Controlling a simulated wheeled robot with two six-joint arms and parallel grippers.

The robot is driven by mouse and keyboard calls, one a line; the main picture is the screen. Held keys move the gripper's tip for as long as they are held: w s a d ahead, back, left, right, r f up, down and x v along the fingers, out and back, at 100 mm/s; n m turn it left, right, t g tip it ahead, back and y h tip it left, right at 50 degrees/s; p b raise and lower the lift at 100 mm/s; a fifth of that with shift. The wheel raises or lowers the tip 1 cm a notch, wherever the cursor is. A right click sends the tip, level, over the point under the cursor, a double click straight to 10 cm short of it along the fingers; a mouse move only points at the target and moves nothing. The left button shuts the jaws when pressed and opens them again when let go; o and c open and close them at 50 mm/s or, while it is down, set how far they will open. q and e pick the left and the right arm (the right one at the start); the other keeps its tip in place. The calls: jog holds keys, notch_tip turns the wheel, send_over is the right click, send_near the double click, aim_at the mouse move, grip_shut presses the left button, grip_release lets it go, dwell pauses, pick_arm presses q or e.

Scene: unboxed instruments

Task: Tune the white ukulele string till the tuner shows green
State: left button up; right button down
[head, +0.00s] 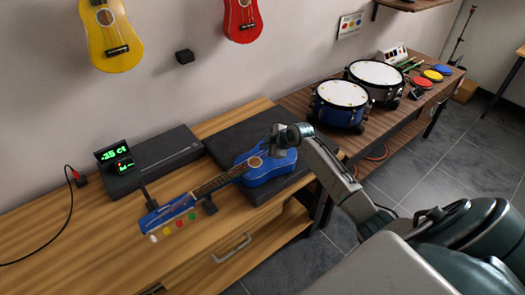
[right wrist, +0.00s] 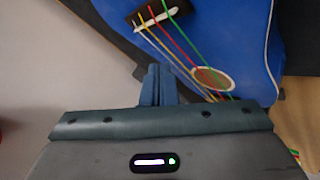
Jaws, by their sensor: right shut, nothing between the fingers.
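The blue ukulele (head: 266,171) lies on its back, its body on a dark mat and its neck pointing left. Its headstock (head: 165,215) has white (head: 153,238), orange, red and green pegs along the near side. The tuner (head: 112,154) shows green characters that look like "-35 C4". My right gripper (head: 273,150) is over the ukulele body, away from the pegs. In the right wrist view its fingers (right wrist: 158,85) are shut and empty, beside the coloured strings (right wrist: 170,40) and the sound hole (right wrist: 211,79); contact cannot be told. My left gripper is not in view.
The ukulele rests on a wooden cabinet (head: 50,243) with a drawer handle. A dark case (head: 160,158) lies behind the neck. A blue drum (head: 341,103) and a second drum stand on the bench to the right. Yellow and red ukuleles hang on the wall.

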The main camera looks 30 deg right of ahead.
aim_at(265, 154)
jog(key=shift+r+p, duration=0.4)
jog(key=shift+r, duration=0.35)
notch_tip(265, 154, up, 5)
jog(key=p, duration=0.3)
jog(key=shift+f, duration=0.1)
dwell(2.0)
